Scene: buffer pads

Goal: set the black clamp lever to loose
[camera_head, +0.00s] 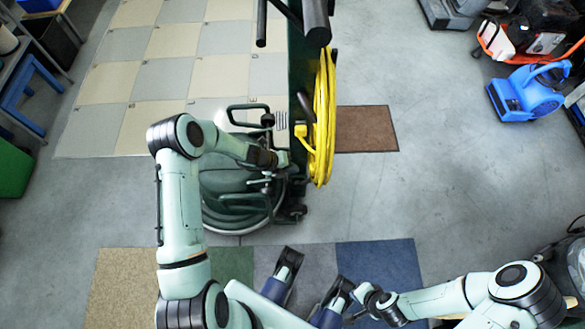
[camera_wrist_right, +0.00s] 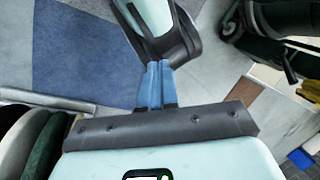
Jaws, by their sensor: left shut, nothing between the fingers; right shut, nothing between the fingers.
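The floor machine (camera_head: 235,200), with a dark green round housing, stands at the middle of the head view. Its dark upright column (camera_head: 298,85) rises toward the camera. My left gripper (camera_head: 281,159) is shut and empty beside the lower part of this column, above the housing. The black clamp lever cannot be picked out surely among the dark parts around the gripper, and its setting cannot be read. My right gripper (camera_head: 364,297) is shut and empty at the bottom of the head view, well away from the machine.
A yellow cord (camera_head: 322,120) hangs coiled on the column's right side. Pale pads (camera_head: 165,80) lie behind the machine, a brown pad (camera_head: 366,129) to its right and a blue one (camera_head: 385,265) in front. A blue blower (camera_head: 528,92) stands far right. Grey floor is clear between.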

